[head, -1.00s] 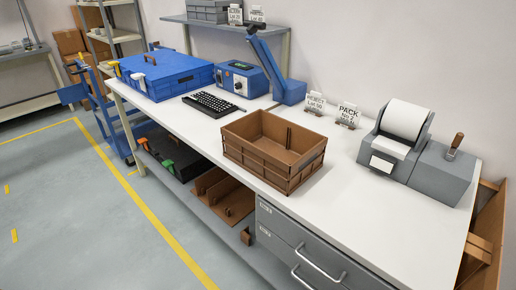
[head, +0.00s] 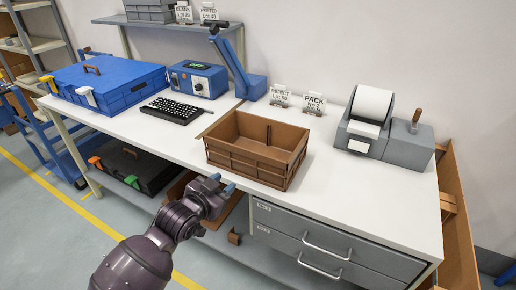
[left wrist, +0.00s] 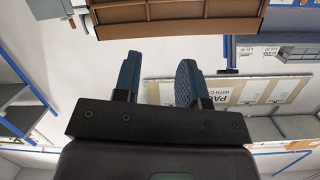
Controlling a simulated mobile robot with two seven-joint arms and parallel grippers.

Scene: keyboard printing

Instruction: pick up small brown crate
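The small brown crate (head: 256,148) stands upright on the white workbench, near its front edge above the drawers. It looks empty apart from a divider piece inside. My left gripper (head: 222,184) is in front of the bench edge, just left of and below the crate, apart from it. In the left wrist view the two fingers (left wrist: 157,82) are spread with nothing between them, and the brown crate (left wrist: 175,12) shows at the top, beyond the fingertips. My right gripper is not in view.
A black keyboard (head: 172,110), a blue case (head: 105,82) and a blue device (head: 198,78) stand left of the crate. A grey label printer (head: 385,135) stands at right. Small signs (head: 314,103) stand behind. Grey drawers (head: 330,243) sit under the bench.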

